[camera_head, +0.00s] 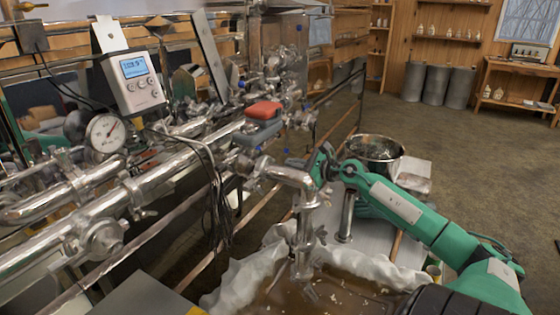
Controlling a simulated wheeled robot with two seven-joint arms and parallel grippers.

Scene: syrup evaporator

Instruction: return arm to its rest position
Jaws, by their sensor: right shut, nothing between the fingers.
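My right arm (420,215), green with a pale grey panel, reaches in from the lower right. Its gripper (303,162) is at the metal pipework, close beside the pipe elbow (290,174) above the draw-off spout. The fingers are small and partly lost among the pipes, but they are shut and empty. I cannot tell whether they touch the pipe. My left gripper is not in view.
A steel pot (374,150) stands just behind my right forearm. A cloth-lined tub (240,285) of brown liquid lies below the spout. Pipes, a dial gauge (106,133) and a digital display box (134,82) crowd the left. The floor (480,140) at right is open.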

